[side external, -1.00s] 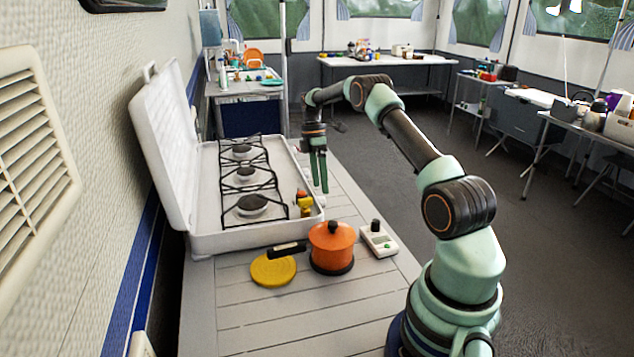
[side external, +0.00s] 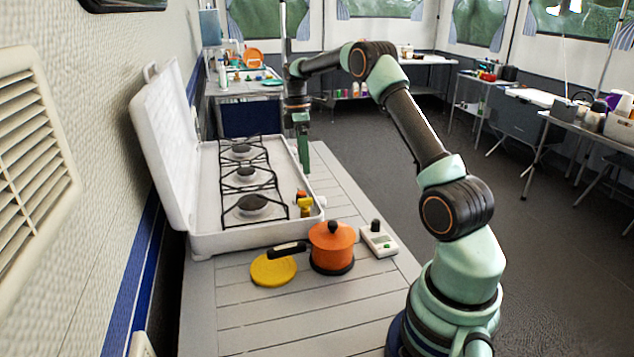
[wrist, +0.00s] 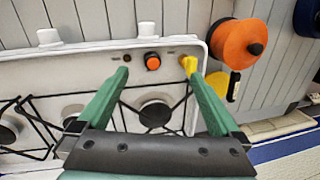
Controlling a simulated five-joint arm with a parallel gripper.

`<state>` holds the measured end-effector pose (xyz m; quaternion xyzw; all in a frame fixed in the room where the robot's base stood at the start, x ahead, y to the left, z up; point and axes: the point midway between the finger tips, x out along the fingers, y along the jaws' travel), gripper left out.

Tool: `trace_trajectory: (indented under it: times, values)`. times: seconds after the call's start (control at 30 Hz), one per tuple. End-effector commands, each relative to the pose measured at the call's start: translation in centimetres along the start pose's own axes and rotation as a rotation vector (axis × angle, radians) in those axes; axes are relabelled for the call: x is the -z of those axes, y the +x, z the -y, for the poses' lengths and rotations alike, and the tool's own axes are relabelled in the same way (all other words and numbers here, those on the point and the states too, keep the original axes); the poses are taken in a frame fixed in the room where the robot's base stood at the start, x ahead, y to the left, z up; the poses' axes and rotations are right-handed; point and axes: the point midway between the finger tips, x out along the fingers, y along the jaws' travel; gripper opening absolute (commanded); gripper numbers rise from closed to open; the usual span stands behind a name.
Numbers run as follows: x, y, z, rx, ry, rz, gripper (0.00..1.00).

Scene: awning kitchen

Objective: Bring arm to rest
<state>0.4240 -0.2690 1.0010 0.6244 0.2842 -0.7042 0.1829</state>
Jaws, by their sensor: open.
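My gripper (side external: 304,165) hangs fingers down from my bent arm, beyond the pot, near the right edge of the white stove (side external: 262,238). It is above that edge, apart from the burners. In the wrist view my gripper (wrist: 158,76) shows its two green fingers spread wide with nothing between them. The stove's front edge, an orange knob (wrist: 152,61) and a yellow knob (wrist: 189,65) lie beneath. The side view shows the fingers nearly in line, so their gap is hidden there.
An orange pot (side external: 332,240) stands on the slatted table (side external: 345,315), by a yellow disc (side external: 273,269) and a small white box with a dark knob (side external: 378,241). The open stove lid (side external: 160,140) rises at the left. The table's far right strip is clear.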

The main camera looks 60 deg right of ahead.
Motion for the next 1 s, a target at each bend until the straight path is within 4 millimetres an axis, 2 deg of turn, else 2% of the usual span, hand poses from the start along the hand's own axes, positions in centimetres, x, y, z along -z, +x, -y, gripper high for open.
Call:
trace_trajectory:
  times: [0.03, 0.2, 0.5, 0.77, 1.0]
  values:
    - [1.0, -1.6, 1.2, -0.031, 0.02, -0.007, 1.0]
    - [3.5, -5.0, 5.3, -0.12, 0.116, -0.043, 1.0]
    - [6.2, -8.8, 13.8, -0.248, 0.277, -0.157, 1.0]
    - [6.7, -9.3, 21.3, -0.316, 0.411, -0.299, 1.0]
    - [6.2, -7.7, 27.2, -0.334, 0.528, -0.454, 1.0]
